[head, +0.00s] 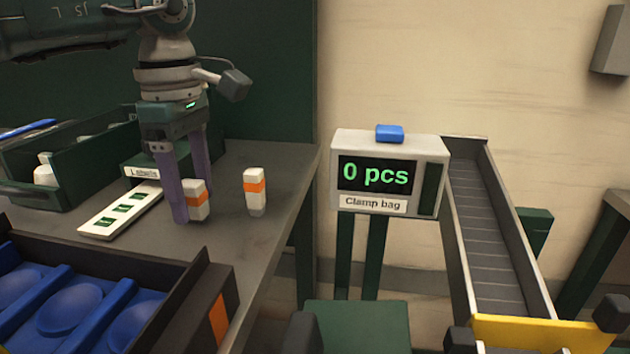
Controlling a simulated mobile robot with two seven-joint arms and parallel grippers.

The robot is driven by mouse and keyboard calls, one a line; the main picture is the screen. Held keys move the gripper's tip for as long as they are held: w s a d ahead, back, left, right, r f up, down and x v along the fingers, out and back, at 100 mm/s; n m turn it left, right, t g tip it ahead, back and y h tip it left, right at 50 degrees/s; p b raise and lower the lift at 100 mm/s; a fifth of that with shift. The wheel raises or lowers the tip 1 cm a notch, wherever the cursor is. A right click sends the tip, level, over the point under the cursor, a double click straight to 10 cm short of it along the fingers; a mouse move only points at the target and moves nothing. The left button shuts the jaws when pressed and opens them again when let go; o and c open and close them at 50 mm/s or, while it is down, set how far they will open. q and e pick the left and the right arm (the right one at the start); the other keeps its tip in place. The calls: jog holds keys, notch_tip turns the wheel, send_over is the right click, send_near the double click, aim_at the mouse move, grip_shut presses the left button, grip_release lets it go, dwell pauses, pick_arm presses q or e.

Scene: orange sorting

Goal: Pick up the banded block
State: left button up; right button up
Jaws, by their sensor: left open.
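Two white blocks with an orange band stand upright on the grey table. The nearer banded block (197,203) is at my left gripper (190,204), whose two purple fingers point down. The fingers are open, one at the block's left side and the other behind it; I cannot tell whether either touches it. The other banded block (255,192) stands to the right, apart from the gripper and fully visible. My right gripper is not in view.
A white strip with green labels (101,225) lies left of the gripper, by a green bin (35,160). A tray with blue compartments (110,258) is in front. A counter reading "0 pcs" (430,189) and a conveyor (488,220) stand right, beyond the table's edge.

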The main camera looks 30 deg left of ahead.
pick_arm(q)
jog(key=shift+f, duration=0.65)
grip_shut()
